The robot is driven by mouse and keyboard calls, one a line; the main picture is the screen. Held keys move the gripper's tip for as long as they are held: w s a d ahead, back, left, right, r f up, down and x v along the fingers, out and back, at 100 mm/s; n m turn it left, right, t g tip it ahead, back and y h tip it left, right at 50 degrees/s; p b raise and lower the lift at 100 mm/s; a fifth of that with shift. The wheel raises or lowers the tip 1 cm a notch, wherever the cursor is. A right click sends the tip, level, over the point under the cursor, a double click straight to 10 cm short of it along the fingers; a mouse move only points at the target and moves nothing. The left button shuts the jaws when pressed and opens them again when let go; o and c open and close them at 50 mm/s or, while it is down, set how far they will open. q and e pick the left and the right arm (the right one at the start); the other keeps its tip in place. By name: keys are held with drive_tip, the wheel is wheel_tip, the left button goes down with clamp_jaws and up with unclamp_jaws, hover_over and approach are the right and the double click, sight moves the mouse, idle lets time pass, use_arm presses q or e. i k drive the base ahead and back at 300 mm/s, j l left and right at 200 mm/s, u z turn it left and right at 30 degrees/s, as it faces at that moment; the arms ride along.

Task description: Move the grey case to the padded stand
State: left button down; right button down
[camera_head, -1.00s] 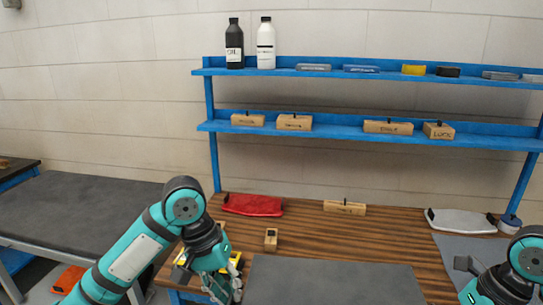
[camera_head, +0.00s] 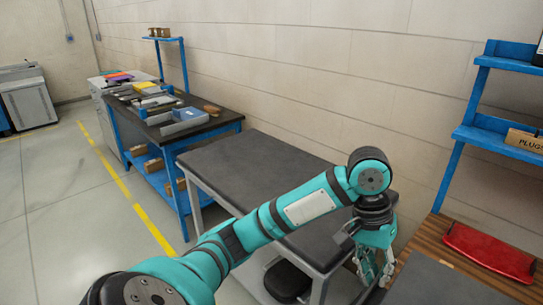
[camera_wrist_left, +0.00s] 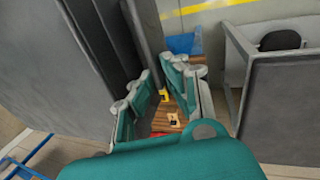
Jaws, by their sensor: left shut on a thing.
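The grey case (camera_head: 445,286) is a broad dark grey slab cut off at the bottom right of the head view, over the wooden bench. It looms large at the left of the left wrist view (camera_wrist_left: 40,60). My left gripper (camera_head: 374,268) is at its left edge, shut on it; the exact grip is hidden. The gripper's fingers (camera_wrist_left: 165,98) show beside it in the wrist view. The stand, seemingly the padded one, has a flat dark grey top (camera_head: 262,172) and light legs, left of my gripper. My right gripper is out of view.
A black rounded object (camera_head: 287,281) sits under the stand. A red pouch (camera_head: 490,250) lies on the wooden bench (camera_head: 428,236), below blue shelving (camera_head: 490,135). A blue-framed workbench (camera_head: 180,128) with trays stands farther left. Floor with a yellow line (camera_head: 135,200) is open at left.

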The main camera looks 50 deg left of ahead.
sight(249, 171)
drive_tip(key=j, duration=1.8)
drive_tip(key=i+j, duration=0.15)
drive_tip(key=j, duration=1.65)
drive_tip(key=i+j, duration=0.15)
drive_tip(key=j, duration=0.2)
drive_tip(key=i+j, duration=0.15)
drive_tip(key=j, duration=0.2)
drive_tip(key=i+j, duration=0.15)
drive_tip(key=j, duration=0.2)
drive_tip(key=i+j+z, duration=0.1)
drive_tip(key=j, duration=0.25)
